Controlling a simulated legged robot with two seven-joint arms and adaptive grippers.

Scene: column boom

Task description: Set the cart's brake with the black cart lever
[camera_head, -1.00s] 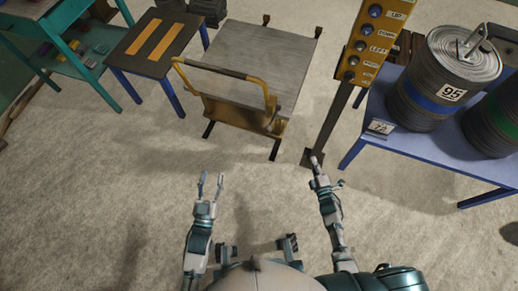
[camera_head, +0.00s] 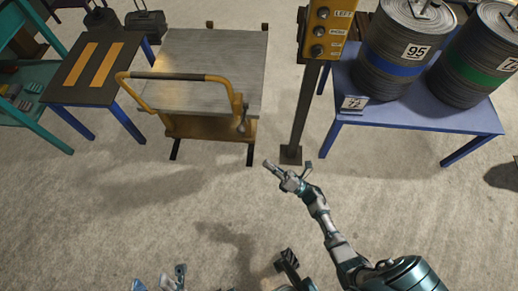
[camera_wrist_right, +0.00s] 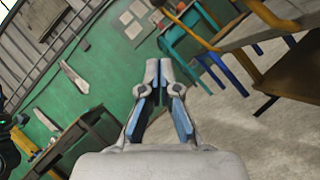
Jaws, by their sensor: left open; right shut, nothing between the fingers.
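The cart has a grey flat bed (camera_head: 212,68), a yellow front panel and a yellow push handle (camera_head: 137,98) with a dark grip bar. A small dark lever-like part (camera_head: 242,122) sits at the handle's right post; its exact shape is too small to tell. My right gripper (camera_head: 269,165) is shut and empty, in front of the cart and a little right of its front edge, apart from it. Its closed fingers also show in the right wrist view (camera_wrist_right: 165,68), with yellow cart framing at upper right. My left gripper (camera_head: 160,279) is open at the bottom edge, partly cut off.
A control post with a yellow button box (camera_head: 328,30) stands right of the cart, its base close beyond my right gripper. A blue table (camera_head: 420,120) holding drums is further right. A striped table (camera_head: 92,70) is left. Floor before the cart is clear.

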